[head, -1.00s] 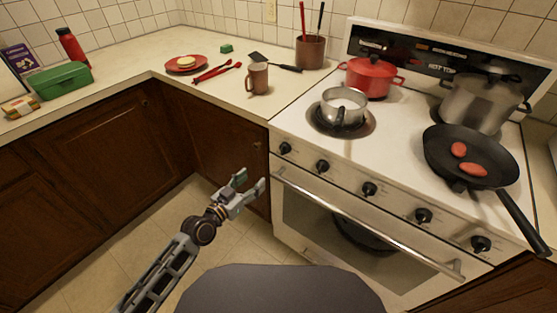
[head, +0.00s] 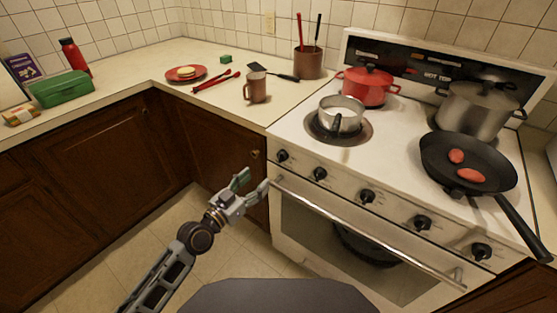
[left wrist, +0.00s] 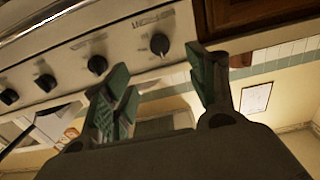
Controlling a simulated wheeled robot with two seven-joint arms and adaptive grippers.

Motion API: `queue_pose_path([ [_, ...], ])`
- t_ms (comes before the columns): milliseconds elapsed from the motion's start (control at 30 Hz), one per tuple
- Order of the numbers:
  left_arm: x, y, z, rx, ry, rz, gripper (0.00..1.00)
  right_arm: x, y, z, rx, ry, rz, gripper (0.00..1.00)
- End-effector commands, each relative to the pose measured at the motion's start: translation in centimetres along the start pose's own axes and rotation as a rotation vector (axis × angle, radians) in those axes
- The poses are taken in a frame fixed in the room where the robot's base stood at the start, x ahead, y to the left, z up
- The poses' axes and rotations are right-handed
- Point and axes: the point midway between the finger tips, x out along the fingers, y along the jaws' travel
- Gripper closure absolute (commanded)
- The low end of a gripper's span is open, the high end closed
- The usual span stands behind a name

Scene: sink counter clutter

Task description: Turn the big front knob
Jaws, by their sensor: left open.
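Several dark round knobs run along the stove's front panel. The leftmost knob (head: 282,156) and its neighbour (head: 319,174) are closest to my left gripper; a middle knob (head: 367,196) and others (head: 422,222) sit farther right. I cannot tell a clearly bigger one. My left gripper (head: 253,181) is open and empty, below and left of the leftmost knob, beside the stove's left front corner and apart from the knobs. In the left wrist view, a knob (left wrist: 160,44) shows beyond the gap between the open fingers (left wrist: 160,85). My right gripper is out of view.
The oven door handle (head: 365,232) runs below the knobs, close to my left gripper. A black frying pan (head: 440,158) overhangs the right side with its handle. A steel saucepan (head: 340,115) stands on the front left burner. Brown cabinets (head: 95,190) stand left; the floor between is clear.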

Motion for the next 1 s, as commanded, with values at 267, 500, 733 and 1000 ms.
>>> queue_pose_path([
  [267,2.1,0.0,-0.1,-0.001,0.003,0.0,0.42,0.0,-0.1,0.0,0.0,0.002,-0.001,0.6],
  [500,4.1,0.0,-0.1,-0.001,0.003,-0.001,0.42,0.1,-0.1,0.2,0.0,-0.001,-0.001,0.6],
  [733,6.1,0.0,-0.1,-0.001,0.002,0.0,0.42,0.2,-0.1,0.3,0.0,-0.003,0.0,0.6],
  [1000,8.5,0.0,-0.1,0.0,0.002,0.0,0.42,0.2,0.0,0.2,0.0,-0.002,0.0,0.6],
])
